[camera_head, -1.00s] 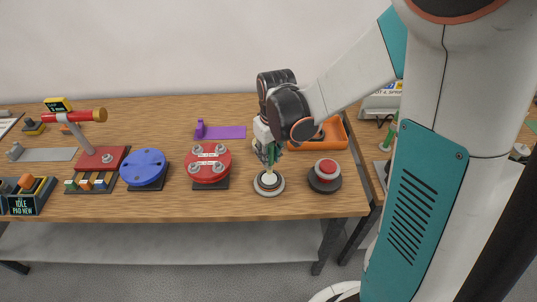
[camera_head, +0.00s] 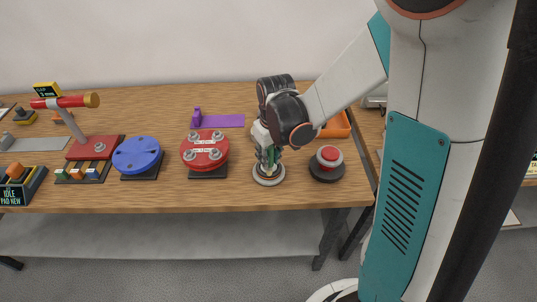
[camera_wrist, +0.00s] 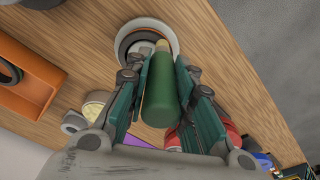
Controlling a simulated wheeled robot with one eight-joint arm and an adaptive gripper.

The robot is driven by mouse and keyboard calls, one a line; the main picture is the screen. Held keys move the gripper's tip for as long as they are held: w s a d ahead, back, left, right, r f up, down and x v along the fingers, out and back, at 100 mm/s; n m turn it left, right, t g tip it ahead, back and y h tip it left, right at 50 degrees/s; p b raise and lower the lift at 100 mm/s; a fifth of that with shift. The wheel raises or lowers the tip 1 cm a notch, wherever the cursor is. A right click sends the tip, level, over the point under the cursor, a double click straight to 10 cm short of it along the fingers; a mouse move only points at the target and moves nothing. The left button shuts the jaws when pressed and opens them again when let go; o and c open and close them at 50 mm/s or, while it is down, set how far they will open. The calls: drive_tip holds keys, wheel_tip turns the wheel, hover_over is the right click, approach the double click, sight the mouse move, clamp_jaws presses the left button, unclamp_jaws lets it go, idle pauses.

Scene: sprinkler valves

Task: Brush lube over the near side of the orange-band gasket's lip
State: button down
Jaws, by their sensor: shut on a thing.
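My gripper (camera_head: 268,158) is shut on a green-handled brush (camera_wrist: 159,95), seen from above in the wrist view with its tan end pointing at the ring. The round gasket piece (camera_head: 268,181) sits on the table right below my gripper. In the wrist view its pale outer rim (camera_wrist: 124,35) surrounds a dark ring with a thin orange-brown band and a pale centre. The brush's tan end overlaps the ring's inner part there. The bristles are hidden, and I cannot tell whether they touch the lip.
A red button on a dark base (camera_head: 327,163) stands close right of the gasket. A red flange (camera_head: 205,152) and a blue disc (camera_head: 137,155) stand to the left. An orange tray (camera_wrist: 35,85) lies behind my arm. The table's front edge is close to the gasket.

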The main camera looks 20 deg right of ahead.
drive_tip(key=shift+f, duration=0.3)
idle(0.7)
drive_tip(key=shift+a+b, duration=0.15)
drive_tip(key=shift+b, duration=0.15)
drive_tip(key=shift+w+a, duration=0.2)
drive_tip(key=shift+a, duration=0.25)
drive_tip(key=shift+d, duration=0.15)
drive_tip(key=shift+s+d, duration=0.2)
drive_tip(key=shift+d, duration=0.35)
drive_tip(key=shift+s+d, duration=0.2)
drive_tip(key=shift+d, duration=0.3)
drive_tip(key=shift+a, duration=0.1)
